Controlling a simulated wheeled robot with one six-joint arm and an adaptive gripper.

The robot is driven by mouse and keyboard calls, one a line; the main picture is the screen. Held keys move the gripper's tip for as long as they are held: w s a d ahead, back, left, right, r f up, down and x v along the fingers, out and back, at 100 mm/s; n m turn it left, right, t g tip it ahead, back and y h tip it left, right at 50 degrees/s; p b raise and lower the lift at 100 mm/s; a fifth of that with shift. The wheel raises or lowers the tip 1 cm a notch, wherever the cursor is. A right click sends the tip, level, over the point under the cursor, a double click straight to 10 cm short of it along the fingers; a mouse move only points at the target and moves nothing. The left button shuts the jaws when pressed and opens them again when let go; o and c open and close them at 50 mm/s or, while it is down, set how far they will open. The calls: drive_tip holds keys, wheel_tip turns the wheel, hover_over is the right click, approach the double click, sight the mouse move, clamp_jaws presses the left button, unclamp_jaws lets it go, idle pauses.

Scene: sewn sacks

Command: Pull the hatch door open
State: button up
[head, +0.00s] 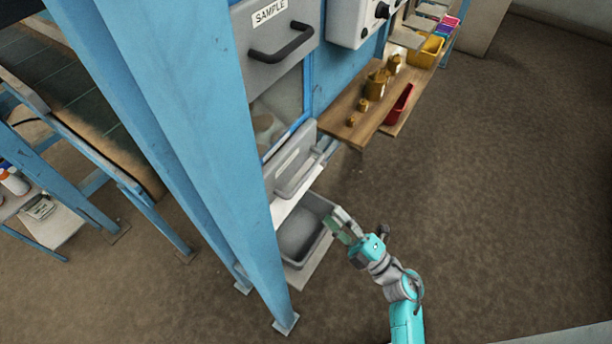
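A grey hatch door (262,72) with a white SAMPLE label is set in the blue frame at the upper middle. Its dark bar handle (283,44) sticks out from its front. The door looks upright and flush with the frame. My gripper (340,224) is well below and to the right of the handle, touching neither handle nor door. It hangs near the right rim of a grey bin. Its fingers are small and partly overlap in this view, so I cannot tell whether they are open.
Below the door is a grey panel (296,165), then the grey bin (328,208) low down. A blue post (200,130) stands at left. Floor at right is clear.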

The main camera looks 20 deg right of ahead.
sight(307, 174)
drive_tip(key=w+d+f+n+g+y, duration=0.2)
drive_tip(key=w+d+n+g, duration=0.15)
drive_tip(key=w+n, duration=0.2)
drive_tip(key=shift+m, duration=0.25)
drive_tip(key=x, duration=0.7)
drive_tip(key=d+x, duration=0.1)
drive_tip(key=x, duration=0.2)
drive_tip(key=shift+w+a, duration=0.2)
drive_tip(key=shift+w, duration=0.5)
clamp_jaws()
